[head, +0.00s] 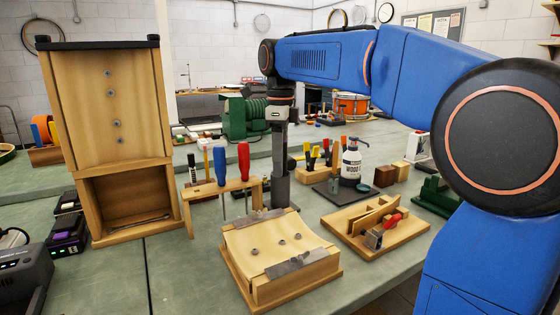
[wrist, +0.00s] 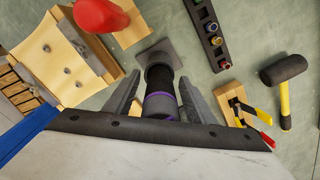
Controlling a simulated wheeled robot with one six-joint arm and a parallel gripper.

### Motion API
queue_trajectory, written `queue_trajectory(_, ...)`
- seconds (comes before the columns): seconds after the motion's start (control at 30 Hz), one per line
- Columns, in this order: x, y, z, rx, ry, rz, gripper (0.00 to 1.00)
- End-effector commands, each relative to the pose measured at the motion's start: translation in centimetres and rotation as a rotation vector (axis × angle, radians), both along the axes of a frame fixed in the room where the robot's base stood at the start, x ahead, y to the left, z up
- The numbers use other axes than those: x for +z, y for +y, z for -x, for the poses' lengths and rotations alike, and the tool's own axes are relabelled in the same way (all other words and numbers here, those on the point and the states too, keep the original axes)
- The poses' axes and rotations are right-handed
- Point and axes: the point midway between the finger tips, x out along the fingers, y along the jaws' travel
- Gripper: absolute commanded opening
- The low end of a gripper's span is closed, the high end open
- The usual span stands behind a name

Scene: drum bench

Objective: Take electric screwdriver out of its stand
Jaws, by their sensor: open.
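The electric screwdriver (wrist: 160,103), dark with a purple ring, stands in its dark grey stand (wrist: 150,54), which has a flat base on the green bench. My gripper (wrist: 160,78) is open, with one grey finger on each side of the screwdriver in the wrist view. I cannot tell whether either finger touches it. In the head view my gripper points down behind the wooden fixture, and I cannot clearly separate screwdriver, stand and fingers there.
A wooden rack with a blue screwdriver (head: 221,167) and a red screwdriver (head: 244,161) stands close left. The wooden fixture (head: 275,285) with metal strips is in front. A white bottle (head: 351,163) stands right. A mallet (wrist: 284,72) and a dark rail (wrist: 205,28) lie nearby.

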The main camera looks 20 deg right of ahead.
Motion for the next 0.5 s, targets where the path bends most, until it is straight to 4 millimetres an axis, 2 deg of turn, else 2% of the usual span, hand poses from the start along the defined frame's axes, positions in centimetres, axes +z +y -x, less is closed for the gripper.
queue_trajectory(0.13,0.02,0.0,-0.01,0.0,0.0,0.0,0.5)
queue_trajectory(0.33,0.02,0.0,-0.01,0.0,0.0,0.0,0.02)
queue_trajectory(0.5,0.05,0.0,-0.01,0.0,0.0,0.0,0.0)
